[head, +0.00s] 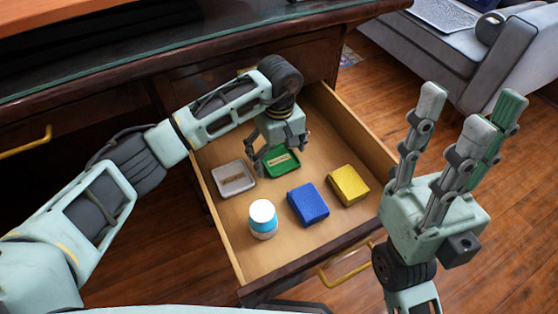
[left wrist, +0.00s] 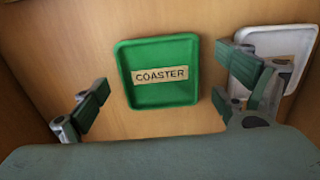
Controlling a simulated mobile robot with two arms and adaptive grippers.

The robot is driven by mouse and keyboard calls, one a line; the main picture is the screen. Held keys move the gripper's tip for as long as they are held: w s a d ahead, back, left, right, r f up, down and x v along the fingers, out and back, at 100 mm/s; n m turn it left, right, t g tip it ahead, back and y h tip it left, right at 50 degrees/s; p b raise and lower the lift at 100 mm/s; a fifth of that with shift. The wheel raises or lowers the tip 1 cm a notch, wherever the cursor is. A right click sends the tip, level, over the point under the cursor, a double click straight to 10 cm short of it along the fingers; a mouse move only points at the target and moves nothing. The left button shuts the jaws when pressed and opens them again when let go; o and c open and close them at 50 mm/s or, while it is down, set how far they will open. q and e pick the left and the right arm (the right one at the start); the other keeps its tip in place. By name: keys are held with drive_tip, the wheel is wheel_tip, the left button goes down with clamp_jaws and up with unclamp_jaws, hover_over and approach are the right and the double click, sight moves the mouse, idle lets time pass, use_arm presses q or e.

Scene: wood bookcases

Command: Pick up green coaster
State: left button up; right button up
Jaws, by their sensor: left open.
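The green coaster (head: 284,163) is a square tray with a raised rim, lying flat in the open drawer. In the left wrist view, the coaster (left wrist: 160,90) bears a label reading "COASTER". My left gripper (head: 271,158) is open just above the coaster and partly covers it in the head view. In the left wrist view, the fingers of my left gripper (left wrist: 166,108) are spread on either side of the coaster, with nothing between them. My right gripper (head: 465,100) is raised at the right, outside the drawer, with its fingers apart and empty.
In the open wooden drawer (head: 274,251), a grey tray (head: 233,178) lies left of the coaster. A white-and-blue bottle (head: 263,222), a blue block (head: 308,204) and a yellow block (head: 348,185) stand nearer the front. A grey sofa (head: 470,70) is at the back right.

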use_arm(q)
drive_tip(key=c, duration=1.3)
